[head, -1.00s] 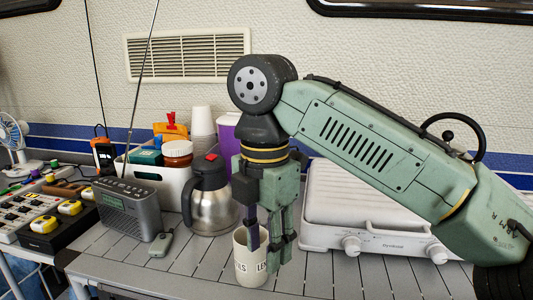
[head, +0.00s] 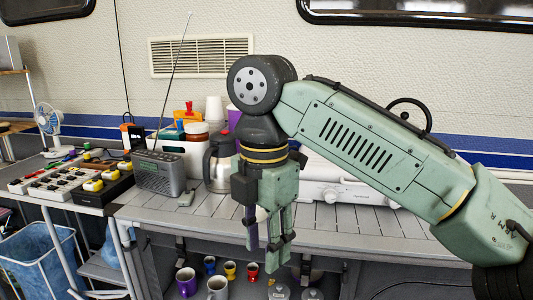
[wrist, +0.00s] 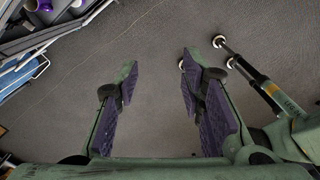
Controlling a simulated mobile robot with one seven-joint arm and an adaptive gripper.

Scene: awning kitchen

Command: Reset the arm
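My green arm reaches in from the right in the head view, and my gripper (head: 262,256) hangs pointing down in front of the table's front edge. In the wrist view my gripper (wrist: 160,68) has its two purple-padded fingers apart, with nothing between them but grey floor (wrist: 155,110) below. The white lettered mug is not visible now; my gripper and arm cover part of the tabletop.
The slatted table (head: 150,208) holds a radio (head: 159,173), a steel jug (head: 218,165) and a white stove (head: 340,185). Several mugs, such as a purple one (head: 186,281), are below it. A blue-lined basket (head: 38,255) stands left. Floor under my gripper looks clear.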

